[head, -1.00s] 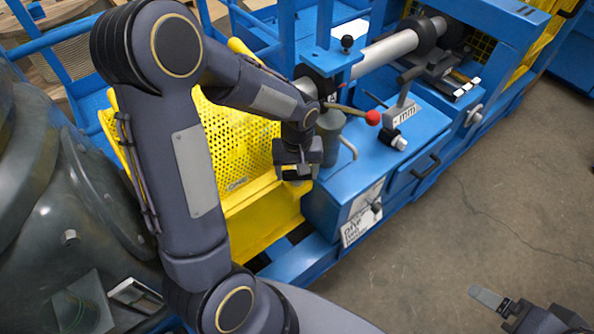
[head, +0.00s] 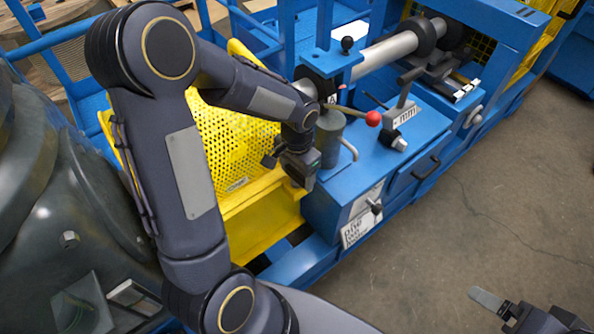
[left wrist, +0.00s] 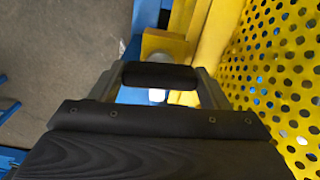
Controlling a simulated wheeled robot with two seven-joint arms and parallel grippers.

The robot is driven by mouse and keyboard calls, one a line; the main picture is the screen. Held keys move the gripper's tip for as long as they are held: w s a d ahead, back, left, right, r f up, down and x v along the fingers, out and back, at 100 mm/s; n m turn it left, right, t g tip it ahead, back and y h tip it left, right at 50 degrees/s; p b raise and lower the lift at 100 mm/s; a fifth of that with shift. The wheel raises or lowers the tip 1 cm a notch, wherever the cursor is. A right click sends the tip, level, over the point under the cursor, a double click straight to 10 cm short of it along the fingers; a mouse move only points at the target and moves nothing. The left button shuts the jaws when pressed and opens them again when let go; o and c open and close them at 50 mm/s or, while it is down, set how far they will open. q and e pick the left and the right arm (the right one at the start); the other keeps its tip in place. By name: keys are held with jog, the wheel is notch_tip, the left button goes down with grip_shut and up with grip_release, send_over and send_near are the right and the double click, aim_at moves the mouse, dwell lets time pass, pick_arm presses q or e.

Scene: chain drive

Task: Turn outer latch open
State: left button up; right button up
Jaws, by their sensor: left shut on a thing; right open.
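The outer latch shows in the left wrist view as a short black bar-shaped handle (left wrist: 160,76), lying across the view in front of a yellow block. My left gripper (left wrist: 158,84) is shut on this handle, with one grey finger at each end of it. In the head view my left gripper (head: 297,174) is at the near left corner of the blue machine, beside the yellow perforated guard. The latch is hidden behind the gripper there. My right gripper (head: 497,306) is open and empty at the bottom right, over the floor; only part of it shows.
The yellow perforated guard (head: 228,140) stands close to the left of my left gripper. The blue machine cabinet (head: 345,190) carries a red-knobbed lever (head: 372,118) and a grey cylinder (head: 329,138). The concrete floor (head: 480,200) on the right is clear.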

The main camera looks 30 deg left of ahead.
aim_at(297, 172)
pick_arm(q)
jog(key=shift+m, duration=0.5)
jog(key=shift+w, duration=0.1)
jog(key=o, duration=1)
notch_tip(297, 172, up, 8)
jog(key=shift+f, duration=0.2)
jog(key=shift+r, duration=0.15)
